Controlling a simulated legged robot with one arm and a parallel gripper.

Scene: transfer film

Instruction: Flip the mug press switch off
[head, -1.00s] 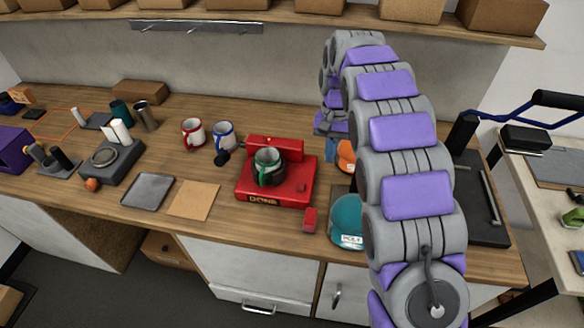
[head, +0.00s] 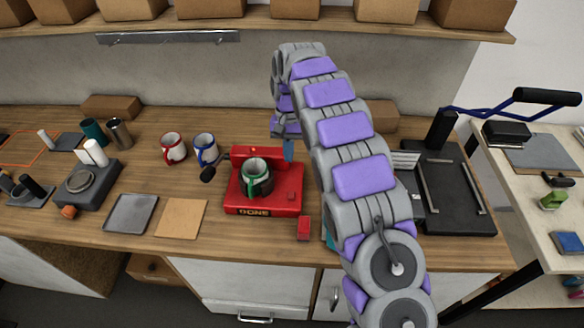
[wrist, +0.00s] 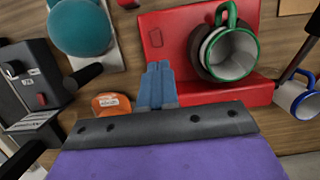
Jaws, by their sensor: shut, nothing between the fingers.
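The red mug press (head: 235,203) stands on the wooden bench, with DONE on its front. It also fills the top right of the wrist view (wrist: 170,66). My gripper (head: 288,151) is beside the press's back right corner. In the wrist view its blue fingers (wrist: 158,75) are together and empty, close to the press edge; contact is unclear.
A red mug (head: 172,150) and a blue mug (head: 205,148) stand left of the press, near its black handle knob (head: 208,174). A teal cap (wrist: 80,25) and an orange item (wrist: 110,104) lie on the other side. A black machine (head: 460,200) stands right.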

